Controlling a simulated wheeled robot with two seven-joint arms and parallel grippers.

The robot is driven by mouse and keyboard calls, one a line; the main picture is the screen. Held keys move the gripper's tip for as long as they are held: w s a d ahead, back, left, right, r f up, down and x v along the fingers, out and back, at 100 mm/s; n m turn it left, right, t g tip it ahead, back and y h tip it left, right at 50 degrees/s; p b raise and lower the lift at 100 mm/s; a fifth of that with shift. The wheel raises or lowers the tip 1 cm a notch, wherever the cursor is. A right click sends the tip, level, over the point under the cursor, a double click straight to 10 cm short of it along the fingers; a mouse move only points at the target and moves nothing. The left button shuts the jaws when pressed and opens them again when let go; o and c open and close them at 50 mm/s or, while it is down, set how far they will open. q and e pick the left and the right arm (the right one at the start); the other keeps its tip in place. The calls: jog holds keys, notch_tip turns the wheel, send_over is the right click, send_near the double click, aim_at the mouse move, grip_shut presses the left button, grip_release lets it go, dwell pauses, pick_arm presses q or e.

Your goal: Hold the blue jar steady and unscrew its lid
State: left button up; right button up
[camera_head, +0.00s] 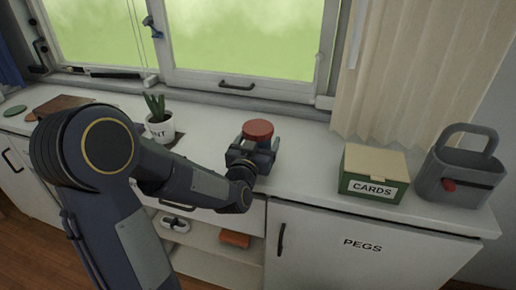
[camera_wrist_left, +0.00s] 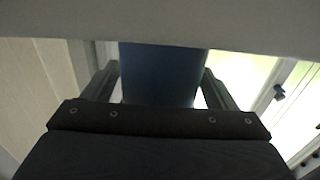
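The blue jar (camera_wrist_left: 160,75) stands between the two fingers of my left gripper in the left wrist view. Its red lid (camera_head: 258,129) is on top in the head view, above the gripper. My left gripper (camera_head: 254,150) is at the jar, one finger on each side. Both fingertips appear to meet the jar's sides, so it looks shut on the jar below the lid. In the head view the gripper hides most of the jar's body. My right gripper is in neither view.
A potted plant (camera_head: 159,124) stands left of the jar. A green cards box (camera_head: 371,173) and a grey caddy (camera_head: 459,172) stand to the right. The white countertop (camera_head: 310,165) is clear between the jar and the box. A window and curtain (camera_head: 415,75) are behind.

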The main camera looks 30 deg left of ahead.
aim_at(258, 132)
pick_arm(q)
jog(key=c, duration=0.8)
jog(key=shift+c, duration=0.2)
jog(key=shift+r, duration=0.15)
jog(key=shift+r, duration=0.25)
notch_tip(258, 132, up, 2)
jog(key=shift+r+p, duration=0.15)
jog(key=shift+p, duration=0.2)
jog(key=s+d+r+p, duration=0.3)
jog(key=s+r+p, duration=0.1)
jog(key=s+r, duration=0.6)
jog(key=shift+a+v, duration=0.3)
jog(key=shift+v, duration=1.55)
